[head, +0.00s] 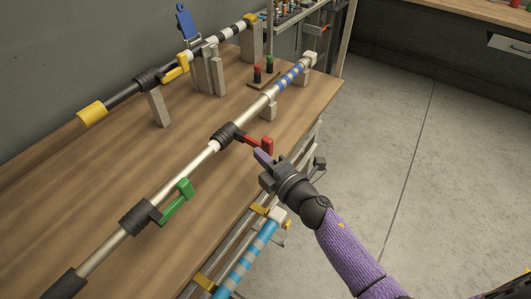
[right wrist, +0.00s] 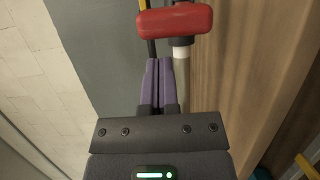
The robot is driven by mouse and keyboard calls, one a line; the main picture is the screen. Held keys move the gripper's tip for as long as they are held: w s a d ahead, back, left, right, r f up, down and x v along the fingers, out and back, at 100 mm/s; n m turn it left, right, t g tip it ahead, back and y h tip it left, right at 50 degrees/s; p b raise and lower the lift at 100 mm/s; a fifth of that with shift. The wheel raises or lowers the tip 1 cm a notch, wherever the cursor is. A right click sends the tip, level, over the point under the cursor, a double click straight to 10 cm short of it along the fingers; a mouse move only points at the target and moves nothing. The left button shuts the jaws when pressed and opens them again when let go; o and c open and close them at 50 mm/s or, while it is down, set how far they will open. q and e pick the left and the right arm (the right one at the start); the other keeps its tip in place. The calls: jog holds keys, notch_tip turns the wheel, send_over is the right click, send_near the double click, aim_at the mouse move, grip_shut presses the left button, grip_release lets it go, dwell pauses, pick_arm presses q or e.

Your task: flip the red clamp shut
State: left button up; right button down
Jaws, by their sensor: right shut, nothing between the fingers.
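The red clamp (head: 266,146) is a red-tipped lever on a black collar (head: 226,135) around the long pale pole. In the head view its lever sticks out from the pole toward the right. My right gripper (head: 263,157) is shut and empty, its purple fingertips just below the red lever. In the right wrist view the red lever end (right wrist: 175,20) spans the top of the picture, ahead of the closed purple fingers (right wrist: 160,80). I cannot tell whether the fingers touch it. My left gripper is in neither view.
A green clamp (head: 178,200) sits nearer on the same pole, its lever standing out. Red and green pegs (head: 269,64) stand on the wooden table (head: 110,165). The floor at right is clear.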

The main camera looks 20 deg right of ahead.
jog(key=shift+w+d, duration=0.35)
jog(key=shift+d, duration=0.2)
jog(key=shift+d, duration=0.1)
jog(key=shift+w+d+n+y, duration=0.2)
jog(key=shift+n+y, duration=0.2)
jog(key=shift+y, duration=0.2)
